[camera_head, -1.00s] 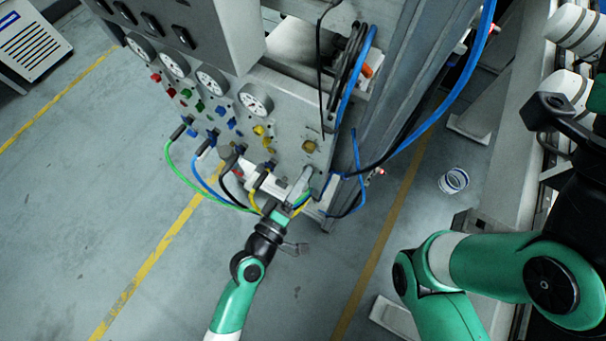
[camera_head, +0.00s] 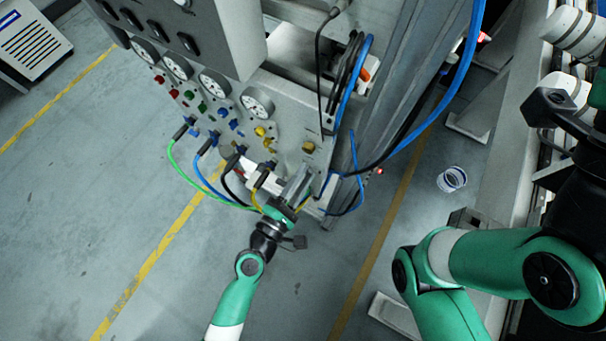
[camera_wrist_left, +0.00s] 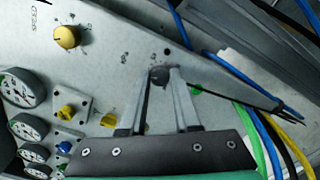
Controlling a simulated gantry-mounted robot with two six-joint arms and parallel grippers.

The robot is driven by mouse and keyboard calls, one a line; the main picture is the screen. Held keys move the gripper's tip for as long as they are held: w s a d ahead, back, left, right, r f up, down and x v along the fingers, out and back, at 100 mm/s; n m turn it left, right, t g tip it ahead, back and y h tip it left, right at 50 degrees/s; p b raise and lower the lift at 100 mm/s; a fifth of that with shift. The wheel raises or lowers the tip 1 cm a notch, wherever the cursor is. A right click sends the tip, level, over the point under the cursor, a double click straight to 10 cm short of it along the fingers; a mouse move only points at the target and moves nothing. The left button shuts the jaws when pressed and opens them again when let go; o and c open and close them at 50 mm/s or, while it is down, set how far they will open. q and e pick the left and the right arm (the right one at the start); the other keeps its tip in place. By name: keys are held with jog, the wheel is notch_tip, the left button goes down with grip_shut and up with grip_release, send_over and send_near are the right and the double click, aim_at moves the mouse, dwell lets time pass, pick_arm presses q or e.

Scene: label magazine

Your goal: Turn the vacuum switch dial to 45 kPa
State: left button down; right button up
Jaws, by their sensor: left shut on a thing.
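My left gripper (camera_head: 304,172) is at the lower right part of the grey panel in the head view, its fingers pointing at the panel face. In the left wrist view its two fingertips (camera_wrist_left: 159,76) are shut on a small dark round dial (camera_wrist_left: 158,74), with faint marks on the panel around it. The fingers cover the sides of the dial, and the marks are too small to read. The dial is hidden by the gripper in the head view. My right gripper is out of view; only green links of the right arm show.
A yellow knob (camera_wrist_left: 67,37) sits on the panel beside the dial. Gauges (camera_head: 257,101), coloured fittings and several hoses (camera_head: 181,170) crowd the panel to the left. Blue and black hoses (camera_head: 443,115) run along its right side. A roll (camera_head: 452,179) lies on the floor.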

pick_arm(q)
jog(key=shift+n, duration=0.3)
jog(key=c, duration=0.6)
grip_release()
jog(key=shift+s+a, duration=0.25)
jog(key=shift+s, duration=0.2)
jog(key=v, duration=1)
jog(key=shift+s+a, duration=0.1)
jog(key=shift+s, duration=0.2)
